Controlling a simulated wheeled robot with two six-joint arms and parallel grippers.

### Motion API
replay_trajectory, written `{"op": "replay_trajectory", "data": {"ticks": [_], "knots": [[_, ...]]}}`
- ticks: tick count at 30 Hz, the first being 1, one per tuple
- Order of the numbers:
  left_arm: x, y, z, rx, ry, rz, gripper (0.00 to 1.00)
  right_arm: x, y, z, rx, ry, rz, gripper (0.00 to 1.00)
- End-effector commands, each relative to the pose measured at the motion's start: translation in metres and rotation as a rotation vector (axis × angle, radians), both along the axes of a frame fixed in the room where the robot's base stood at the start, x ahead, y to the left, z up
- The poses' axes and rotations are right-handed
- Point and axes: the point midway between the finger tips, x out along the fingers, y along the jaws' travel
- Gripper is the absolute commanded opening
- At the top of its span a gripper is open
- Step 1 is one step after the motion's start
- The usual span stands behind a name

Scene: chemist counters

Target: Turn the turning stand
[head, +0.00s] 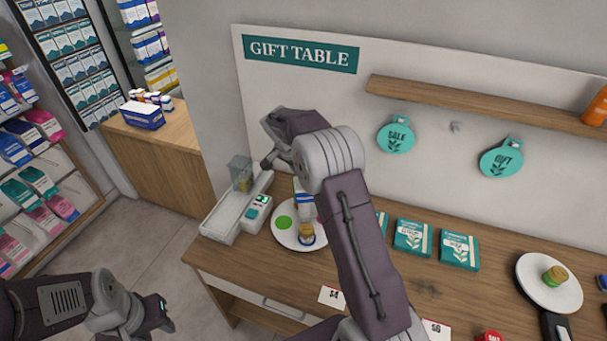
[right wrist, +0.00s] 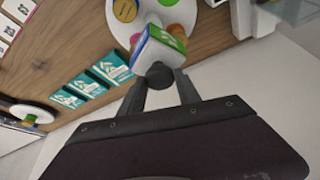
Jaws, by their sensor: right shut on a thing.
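The turning stand (head: 284,238) is a white round plate on the wooden table, with a green dot and a gold-lidded jar (head: 306,236) on it. In the right wrist view the stand (right wrist: 205,18) shows coloured discs near its rim. A white, blue and green box (right wrist: 160,45) is just beyond my right fingertips. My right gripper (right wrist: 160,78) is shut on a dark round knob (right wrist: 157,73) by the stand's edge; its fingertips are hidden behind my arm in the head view. My left gripper (head: 163,310) is low at the left, away from the table; its finger gap is unclear.
A clear-topped device on a pale tray (head: 230,215) stands left of the stand. Teal boxes (head: 412,237) lie to its right. A second white round plate (head: 535,290) with a green jar is further right. A wall shelf (head: 480,103) is above.

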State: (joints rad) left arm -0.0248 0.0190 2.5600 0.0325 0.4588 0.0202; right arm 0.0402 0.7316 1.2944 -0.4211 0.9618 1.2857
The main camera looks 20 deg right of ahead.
Motion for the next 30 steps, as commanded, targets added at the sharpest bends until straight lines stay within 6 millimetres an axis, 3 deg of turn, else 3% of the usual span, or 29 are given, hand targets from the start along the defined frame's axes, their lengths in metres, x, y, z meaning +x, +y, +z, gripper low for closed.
{"op": "replay_trajectory", "data": {"ticks": [30], "knots": [[0.000,0.000,0.024,0.000,0.000,0.000,0.36,0.003,0.000,0.001,-0.001,0.000,-0.432,0.00]]}}
